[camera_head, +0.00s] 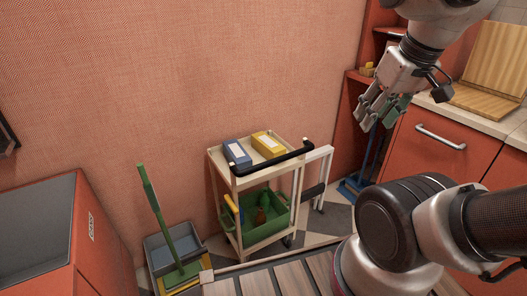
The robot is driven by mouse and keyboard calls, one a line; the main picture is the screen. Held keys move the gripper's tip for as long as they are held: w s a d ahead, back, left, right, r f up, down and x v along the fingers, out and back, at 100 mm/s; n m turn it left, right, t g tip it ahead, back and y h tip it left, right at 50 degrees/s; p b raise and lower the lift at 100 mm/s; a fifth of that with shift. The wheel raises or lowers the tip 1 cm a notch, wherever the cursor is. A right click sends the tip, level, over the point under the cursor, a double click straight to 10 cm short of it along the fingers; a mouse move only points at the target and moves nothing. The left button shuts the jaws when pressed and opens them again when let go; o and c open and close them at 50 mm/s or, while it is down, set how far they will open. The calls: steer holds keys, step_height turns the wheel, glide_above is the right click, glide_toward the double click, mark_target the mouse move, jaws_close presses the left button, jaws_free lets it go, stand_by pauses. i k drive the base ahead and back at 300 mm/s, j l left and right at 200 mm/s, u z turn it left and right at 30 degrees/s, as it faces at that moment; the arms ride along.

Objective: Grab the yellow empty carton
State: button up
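A yellow carton (268,144) with a pale label lies on the top shelf of a small cream trolley (219,170). A blue-grey carton (236,153) with a pale label lies to its left on the same shelf. My gripper (371,119) is at the upper right, pointing down, well to the right of the trolley and apart from the yellow carton. Its fingers look spread, with nothing seen held between them. Whether the yellow carton is empty cannot be seen.
A black handle (272,161) crosses the trolley's front. A green crate (263,229) with bottles is on its lower shelf. A green broom (158,215) stands in a grey bin (160,245) at left. An orange glass bin (92,240) is far left; an orange cabinet (440,155) is at right.

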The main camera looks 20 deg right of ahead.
mark_target(268, 147)
steer(key=i+l, duration=0.1)
steer(key=i, duration=0.35)
steer(key=i+l+z, duration=0.1)
steer(key=i, duration=0.4)
